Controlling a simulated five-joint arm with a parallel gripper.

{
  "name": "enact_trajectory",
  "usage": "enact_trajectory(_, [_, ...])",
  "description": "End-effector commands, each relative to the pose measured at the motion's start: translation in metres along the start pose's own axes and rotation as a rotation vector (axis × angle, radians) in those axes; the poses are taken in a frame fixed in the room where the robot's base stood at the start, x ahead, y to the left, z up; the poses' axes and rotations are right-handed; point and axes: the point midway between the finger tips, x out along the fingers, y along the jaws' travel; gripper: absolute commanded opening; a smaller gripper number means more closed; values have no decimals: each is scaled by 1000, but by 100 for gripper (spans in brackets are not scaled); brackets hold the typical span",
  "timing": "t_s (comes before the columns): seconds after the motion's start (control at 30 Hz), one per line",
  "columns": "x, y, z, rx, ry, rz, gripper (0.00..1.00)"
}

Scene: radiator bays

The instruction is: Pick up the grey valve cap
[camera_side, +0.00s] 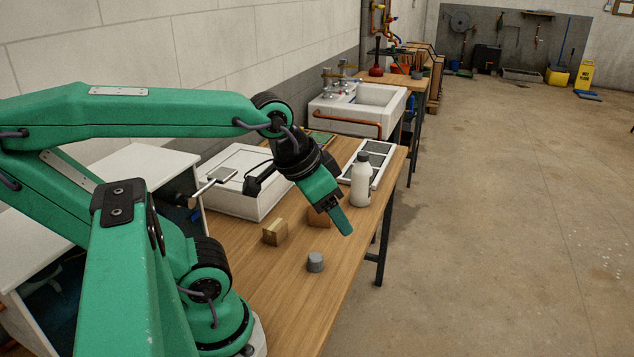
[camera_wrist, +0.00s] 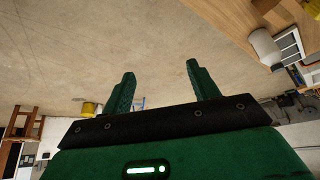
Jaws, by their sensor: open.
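The grey valve cap (camera_side: 315,262) is a small cylinder standing on the wooden table (camera_side: 285,290) near its right edge in the side view. I cannot make it out in the wrist view. My gripper (camera_side: 344,226) hangs tilted downward above the table, higher than the cap and apart from it, toward the back right. In the wrist view the two green fingers of my gripper (camera_wrist: 161,70) are spread apart with nothing between them, and mostly floor lies beyond them.
A white bottle (camera_side: 361,182) stands just behind my gripper. A light wooden block (camera_side: 275,232) and a brown block (camera_side: 317,219) stand behind the cap. A white box (camera_side: 234,198) and a framed panel (camera_side: 379,150) lie farther back. The table in front of the cap is clear.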

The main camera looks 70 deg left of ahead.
Motion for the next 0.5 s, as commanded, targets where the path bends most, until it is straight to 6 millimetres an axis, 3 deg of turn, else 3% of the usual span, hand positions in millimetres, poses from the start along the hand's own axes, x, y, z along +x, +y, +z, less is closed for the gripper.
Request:
enact_trajectory(0.27, [17,-14,-5,-20,-57,-26,60])
enact_trajectory(0.5, [50,-44,-8,-58,-161,-60,60])
